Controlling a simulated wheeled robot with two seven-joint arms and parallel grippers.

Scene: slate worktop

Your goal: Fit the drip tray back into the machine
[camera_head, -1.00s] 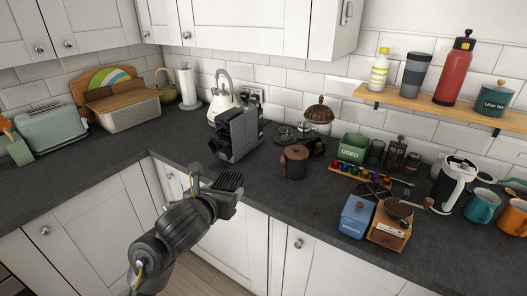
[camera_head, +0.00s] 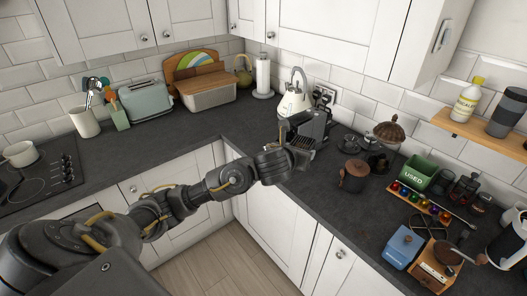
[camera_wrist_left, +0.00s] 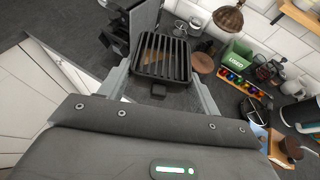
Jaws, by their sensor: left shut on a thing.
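The drip tray (camera_wrist_left: 163,58), dark with a slatted grille on top, is between the two fingers of my left gripper (camera_wrist_left: 161,84) in the left wrist view. The gripper is shut on it. In the head view my left gripper (camera_head: 295,156) is at the front of the coffee machine (camera_head: 312,124), a dark and grey block near the counter corner, and partly covers it. The tray (camera_head: 303,143) shows only in small part there. In the wrist view the machine (camera_wrist_left: 143,22) is just beyond the tray's left side. Whether they touch, I cannot tell. My right gripper is not in view.
The capsule rack (camera_head: 420,203), green box (camera_head: 418,174) and blue tin (camera_head: 403,247) are farther right. The counter left of the machine is clear.

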